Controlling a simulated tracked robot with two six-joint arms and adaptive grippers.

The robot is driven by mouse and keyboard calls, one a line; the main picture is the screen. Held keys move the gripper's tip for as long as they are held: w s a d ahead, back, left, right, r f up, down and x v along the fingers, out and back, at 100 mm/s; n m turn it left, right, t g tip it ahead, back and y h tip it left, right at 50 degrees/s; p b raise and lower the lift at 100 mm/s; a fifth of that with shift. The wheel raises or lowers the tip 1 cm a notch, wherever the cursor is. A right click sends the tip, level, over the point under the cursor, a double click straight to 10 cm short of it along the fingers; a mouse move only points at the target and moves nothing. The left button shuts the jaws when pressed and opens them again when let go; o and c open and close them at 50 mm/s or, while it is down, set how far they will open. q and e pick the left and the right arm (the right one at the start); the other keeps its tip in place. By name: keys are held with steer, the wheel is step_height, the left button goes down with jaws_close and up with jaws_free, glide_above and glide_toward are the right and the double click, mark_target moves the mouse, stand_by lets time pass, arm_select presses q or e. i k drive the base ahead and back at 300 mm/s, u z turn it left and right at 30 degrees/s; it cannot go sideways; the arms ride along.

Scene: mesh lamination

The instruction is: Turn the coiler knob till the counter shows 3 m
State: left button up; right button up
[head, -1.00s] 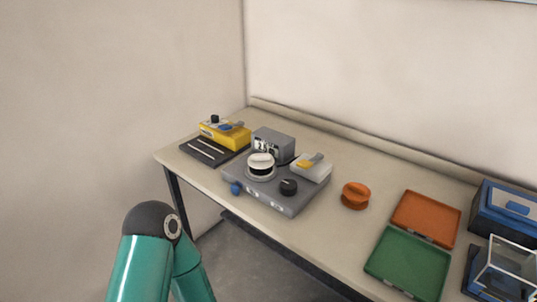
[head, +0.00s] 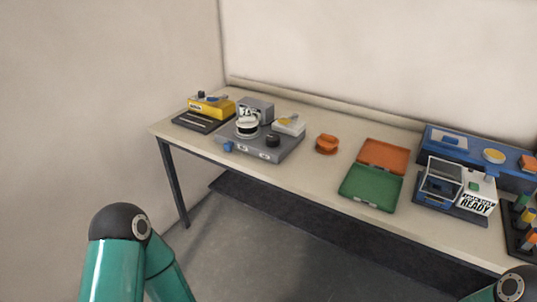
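The coiler (head: 259,149) is a grey flat machine at the left part of the bench. A black knob (head: 273,140) stands on its front right, and a white-topped spool (head: 246,126) stands to the knob's left. The counter (head: 255,109) is a grey box behind the spool; its digits are too small to read. A blue part sits at the coiler's front left corner. My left arm shows at the lower left, away from the bench, but its gripper is out of view. A bit of my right arm shows at the lower right corner; its gripper is out of view too.
A yellow device (head: 211,107) stands left of the coiler. An orange round item (head: 327,144) and an open orange-and-green case (head: 371,187) lie to its right. The wall closes the back.

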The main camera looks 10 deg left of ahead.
mark_target(273, 140)
steer(key=z, duration=0.05)
steer(key=k, duration=0.3)
steer(key=u, duration=0.6)
steer(key=i, duration=0.7)
steer(key=u, duration=0.45)
steer(key=i, duration=0.7)
steer(key=z, duration=0.4)
